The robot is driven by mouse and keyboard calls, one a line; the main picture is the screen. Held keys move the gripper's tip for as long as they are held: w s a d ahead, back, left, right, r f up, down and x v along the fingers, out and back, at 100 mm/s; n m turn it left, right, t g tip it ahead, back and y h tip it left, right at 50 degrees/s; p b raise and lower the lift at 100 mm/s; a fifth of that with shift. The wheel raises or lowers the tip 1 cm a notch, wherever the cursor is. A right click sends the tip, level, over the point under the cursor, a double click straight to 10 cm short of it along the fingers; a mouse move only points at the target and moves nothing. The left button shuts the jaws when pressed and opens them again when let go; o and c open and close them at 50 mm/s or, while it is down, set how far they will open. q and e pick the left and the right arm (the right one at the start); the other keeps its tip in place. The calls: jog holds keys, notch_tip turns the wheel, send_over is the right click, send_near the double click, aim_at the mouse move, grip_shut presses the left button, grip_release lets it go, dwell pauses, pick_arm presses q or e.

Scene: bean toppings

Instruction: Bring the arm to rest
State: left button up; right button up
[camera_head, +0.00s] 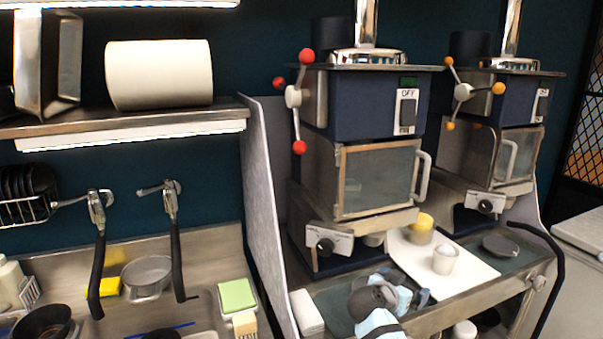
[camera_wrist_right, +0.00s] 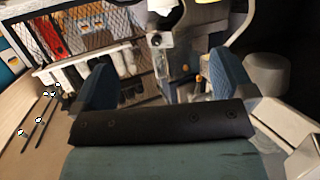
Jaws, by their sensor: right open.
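My right gripper (camera_head: 408,287) is low in the middle of the head view, over the counter in front of the left machine. It has light blue and grey parts, and its arm comes up from the bottom edge. In the right wrist view its two blue fingers (camera_wrist_right: 165,84) stand wide apart with nothing held between them. My left gripper is not in view.
Two dark blue machines with a left metal-framed door (camera_head: 376,178) stand behind the counter. A white tray (camera_head: 470,277) carries a yellow-topped cup (camera_head: 421,232) and a white cup (camera_head: 444,262) close to my right gripper. A sink area with a sieve (camera_head: 147,277) lies left of the grey partition (camera_head: 262,190).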

jog(key=s+d+f+n+g+y, duration=0.25)
jog(key=s+f, duration=0.35)
jog(key=s, duration=0.4)
jog(key=s+d+f+n+g+y, duration=0.1)
jog(key=s+f+n+y, duration=0.15)
jog(key=s+f, duration=0.6)
jog(key=s+a+r+n+g+y, duration=0.1)
jog(key=s+r+n+y, duration=0.15)
jog(key=s, duration=1.05)
jog(key=s+r+n+g+y, duration=0.15)
jog(key=s+n+y, duration=0.25)
jog(key=s, duration=0.9)
jog(key=w+a+f+t+y, duration=0.1)
jog(key=w+a+f+t, duration=0.2)
jog(key=f, duration=0.3)
jog(key=w+a+f+t+y, duration=0.1)
jog(key=w+a+f+t, duration=0.2)
jog(key=f, duration=0.4)
jog(key=shift+w+a+f+n+t+p, duration=0.15)
jog(key=shift+w+a+n+t+p, duration=0.2)
jog(key=shift+a+t+p, duration=0.1)
